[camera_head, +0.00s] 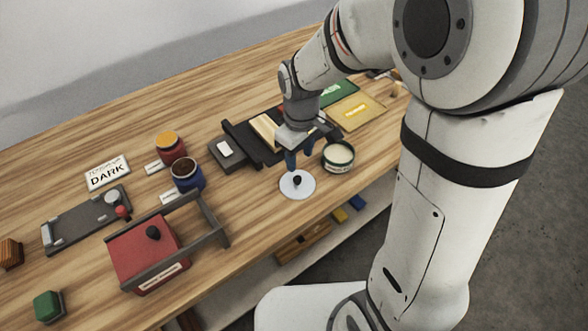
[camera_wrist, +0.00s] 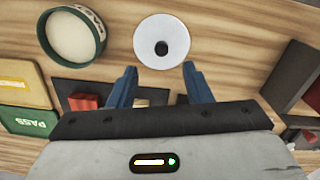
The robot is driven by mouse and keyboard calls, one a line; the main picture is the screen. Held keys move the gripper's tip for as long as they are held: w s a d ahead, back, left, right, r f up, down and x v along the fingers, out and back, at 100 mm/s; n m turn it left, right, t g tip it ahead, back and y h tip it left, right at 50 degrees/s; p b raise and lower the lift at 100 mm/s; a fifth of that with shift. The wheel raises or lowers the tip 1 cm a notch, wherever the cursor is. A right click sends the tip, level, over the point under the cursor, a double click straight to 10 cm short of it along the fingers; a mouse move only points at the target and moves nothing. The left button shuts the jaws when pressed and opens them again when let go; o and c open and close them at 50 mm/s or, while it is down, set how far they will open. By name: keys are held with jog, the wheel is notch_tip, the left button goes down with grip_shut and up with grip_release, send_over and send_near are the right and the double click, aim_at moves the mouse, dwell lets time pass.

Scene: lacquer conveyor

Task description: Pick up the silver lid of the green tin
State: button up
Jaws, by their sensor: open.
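The silver lid (camera_head: 297,185) is a pale round disc with a black knob, lying flat on the wooden table. It also shows in the wrist view (camera_wrist: 162,41), at the top middle. The green tin (camera_head: 338,156) stands open beside it, to the right in the head view, with pale contents showing. In the wrist view the tin (camera_wrist: 72,36) is at the upper left. My gripper (camera_head: 301,160) is open and empty, with blue fingers pointing down above the table next to the lid. In the wrist view the fingers (camera_wrist: 155,84) are spread just short of the lid, apart from the knob.
A black frame with a cream block (camera_head: 265,131) lies behind my gripper. A blue tin (camera_head: 187,175) and a red tin (camera_head: 170,148) stand to the left. A red box with a grey frame (camera_head: 145,252) stands at front left. The table's front edge is close to the lid.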

aim_at(297, 178)
jog(key=f, duration=0.8)
jog(key=shift+a+p, duration=0.25)
jog(key=shift+p, duration=0.05)
grip_shut()
